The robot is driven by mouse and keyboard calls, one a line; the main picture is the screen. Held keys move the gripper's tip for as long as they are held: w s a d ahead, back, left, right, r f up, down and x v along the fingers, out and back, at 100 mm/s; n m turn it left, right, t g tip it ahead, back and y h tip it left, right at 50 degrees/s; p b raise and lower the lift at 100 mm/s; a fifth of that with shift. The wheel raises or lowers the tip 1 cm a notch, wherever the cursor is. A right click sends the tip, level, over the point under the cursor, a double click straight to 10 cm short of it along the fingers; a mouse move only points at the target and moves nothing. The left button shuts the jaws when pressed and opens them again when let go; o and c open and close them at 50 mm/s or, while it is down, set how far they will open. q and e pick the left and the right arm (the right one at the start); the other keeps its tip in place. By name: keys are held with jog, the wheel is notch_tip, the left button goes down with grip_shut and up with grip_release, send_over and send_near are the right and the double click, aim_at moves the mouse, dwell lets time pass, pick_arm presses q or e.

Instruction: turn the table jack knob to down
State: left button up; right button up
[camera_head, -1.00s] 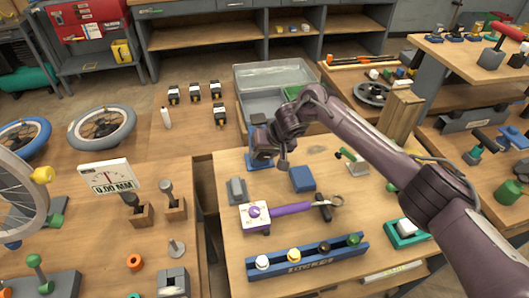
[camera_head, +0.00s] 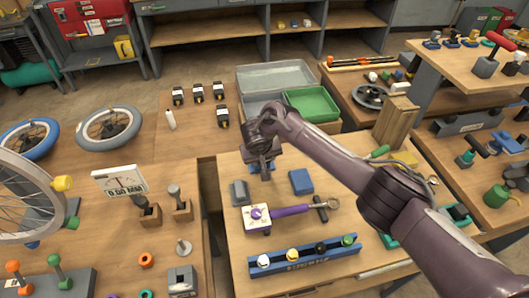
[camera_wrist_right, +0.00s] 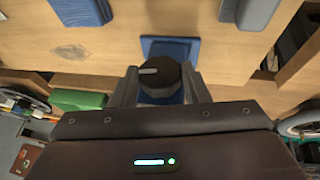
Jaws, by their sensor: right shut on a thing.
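The table jack knob (camera_wrist_right: 160,78) is a dark round cap with a short grey mark on its top, seen in the right wrist view. The mark lies crosswise, on the left half of the cap. The knob sits over a blue jack base (camera_wrist_right: 171,47) on the wooden bench. My right gripper (camera_wrist_right: 159,86) has one finger on each side of the knob and is shut on it. In the head view my right gripper (camera_head: 262,162) is at the back left of the bench and hides the knob. My left gripper is not in view.
A grey block (camera_head: 240,192) and a blue block (camera_head: 301,181) stand close to my right gripper. The purple-handled tool (camera_head: 290,211) and blue rack (camera_head: 302,257) lie in front. A green bin (camera_head: 311,103) is behind.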

jog(key=shift+a+h, duration=0.1)
jog(key=shift+h, duration=0.6)
jog(key=o, duration=1)
jog(key=shift+c, duration=0.2)
jog(key=p+v, duration=0.1)
jog(key=v, duration=0.6)
jog(key=shift+s+r+p, duration=0.25)
jog(key=shift+s+p, duration=0.1)
jog(key=shift+p, duration=0.05)
jog(key=shift+a, duration=0.15)
